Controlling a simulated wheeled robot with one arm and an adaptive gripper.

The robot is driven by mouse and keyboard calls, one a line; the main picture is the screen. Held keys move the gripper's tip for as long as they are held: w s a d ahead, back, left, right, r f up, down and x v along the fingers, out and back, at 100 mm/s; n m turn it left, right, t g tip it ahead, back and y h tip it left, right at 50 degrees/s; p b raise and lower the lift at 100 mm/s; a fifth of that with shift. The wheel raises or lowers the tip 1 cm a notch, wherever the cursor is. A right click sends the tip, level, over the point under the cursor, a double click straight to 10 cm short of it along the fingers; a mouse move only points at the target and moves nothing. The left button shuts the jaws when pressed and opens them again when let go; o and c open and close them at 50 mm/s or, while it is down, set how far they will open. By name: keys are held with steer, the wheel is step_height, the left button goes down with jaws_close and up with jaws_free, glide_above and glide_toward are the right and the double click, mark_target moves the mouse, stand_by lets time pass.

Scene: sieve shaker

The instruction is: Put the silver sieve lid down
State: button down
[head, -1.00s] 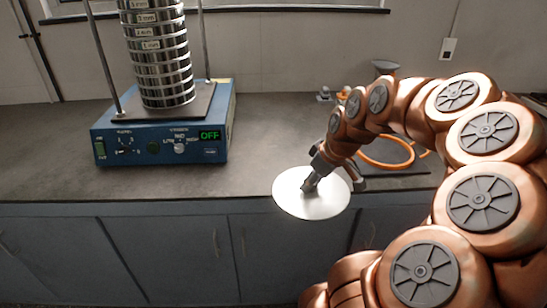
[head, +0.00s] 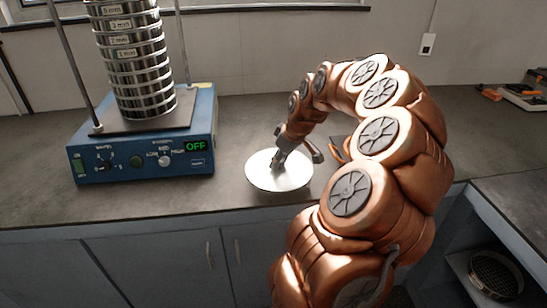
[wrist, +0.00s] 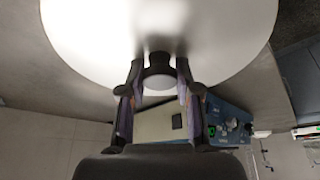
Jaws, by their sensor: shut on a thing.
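The silver sieve lid (head: 262,180) is a round, shiny disc in the head view, at the front part of the grey counter, right of the blue shaker. My gripper (head: 279,162) is shut on the lid's knob at its middle. The lid looks level; I cannot tell whether it touches the counter or hangs just above it. In the wrist view the lid (wrist: 90,35) fills the upper part, and my gripper's two fingers (wrist: 158,75) stand either side of its dark knob (wrist: 159,80).
The blue sieve shaker (head: 140,160) with a sieve stack (head: 133,60) stands at the left, its display reading OFF. The counter (head: 235,120) is clear behind the lid. A sieve (head: 495,275) sits on a low shelf at the right. Orange-handled items (head: 492,94) lie far right.

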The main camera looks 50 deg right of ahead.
mark_target(271, 155)
steer(key=shift+w+d+f+p, duration=0.15)
steer(key=shift+w+d, duration=0.35)
steer(key=shift+w, duration=0.35)
steer(key=shift+w+d+f+p, duration=0.15)
steer(key=shift+w+d, duration=0.3)
steer(key=shift+w, duration=0.45)
steer(key=shift+w+d+p, duration=0.2)
steer(key=shift+w+d, duration=0.3)
steer(key=shift+w, duration=0.35)
steer(key=shift+f+p, duration=0.45)
steer(key=shift+f, duration=1.35)
steer(key=shift+f, duration=0.15)
steer(key=c, duration=0.8)
jaws_free()
steer(key=shift+d+r, duration=0.15)
steer(key=shift+r, duration=0.35)
steer(key=b+v, duration=0.1)
steer(key=v, duration=1)
steer(key=shift+s+r+b, duration=0.1)
steer(key=shift+r+b, duration=0.1)
steer(key=shift+b, duration=0.1)
